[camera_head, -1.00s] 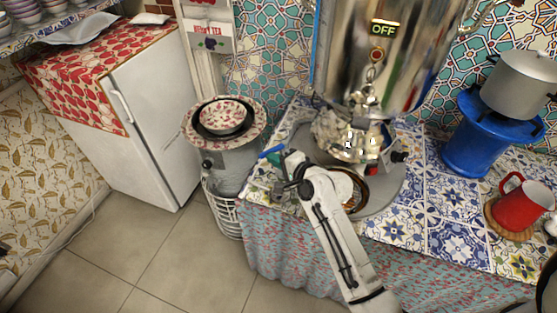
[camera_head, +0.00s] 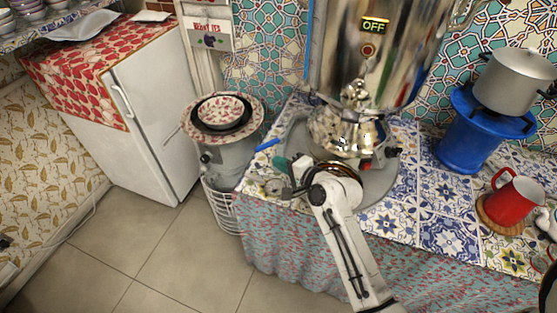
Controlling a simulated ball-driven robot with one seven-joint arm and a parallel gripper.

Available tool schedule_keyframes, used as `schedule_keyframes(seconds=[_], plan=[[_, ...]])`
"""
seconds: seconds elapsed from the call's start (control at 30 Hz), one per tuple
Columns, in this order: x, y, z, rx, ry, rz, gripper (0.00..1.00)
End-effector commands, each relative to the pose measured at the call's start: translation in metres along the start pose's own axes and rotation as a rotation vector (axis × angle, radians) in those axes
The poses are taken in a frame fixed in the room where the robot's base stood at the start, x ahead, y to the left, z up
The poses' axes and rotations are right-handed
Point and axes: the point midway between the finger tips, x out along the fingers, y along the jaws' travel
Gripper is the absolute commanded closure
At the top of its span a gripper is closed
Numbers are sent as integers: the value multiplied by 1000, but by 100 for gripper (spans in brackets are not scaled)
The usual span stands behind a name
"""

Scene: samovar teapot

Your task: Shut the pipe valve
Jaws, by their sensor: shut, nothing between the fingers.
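A blue lever (camera_head: 267,145), which looks like the pipe valve's handle, sticks out at the left end of the tiled counter, slanting up to the right. The pipe it belongs to cannot be made out. My gripper (camera_head: 287,183) is at the counter's left front corner, below and right of the blue lever and apart from it. It is shut and empty; its fingertips are small and dark. A teal piece (camera_head: 280,163) shows between gripper and lever; I cannot tell what it belongs to.
A large shiny samovar (camera_head: 345,75) with an OFF sign stands behind my arm, with a shiny teapot (camera_head: 342,130) before it. A blue stove (camera_head: 465,135) with a pot and a red mug (camera_head: 512,200) are at right. A bowl (camera_head: 220,110) on a heater stands left.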

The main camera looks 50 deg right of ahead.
Motion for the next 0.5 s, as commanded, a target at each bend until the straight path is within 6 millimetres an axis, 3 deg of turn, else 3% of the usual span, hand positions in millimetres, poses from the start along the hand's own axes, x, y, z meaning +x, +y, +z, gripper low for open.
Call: schedule_keyframes(seconds=[0.5], plan=[[-75, 2, 12, 1, 0, 2, 100]])
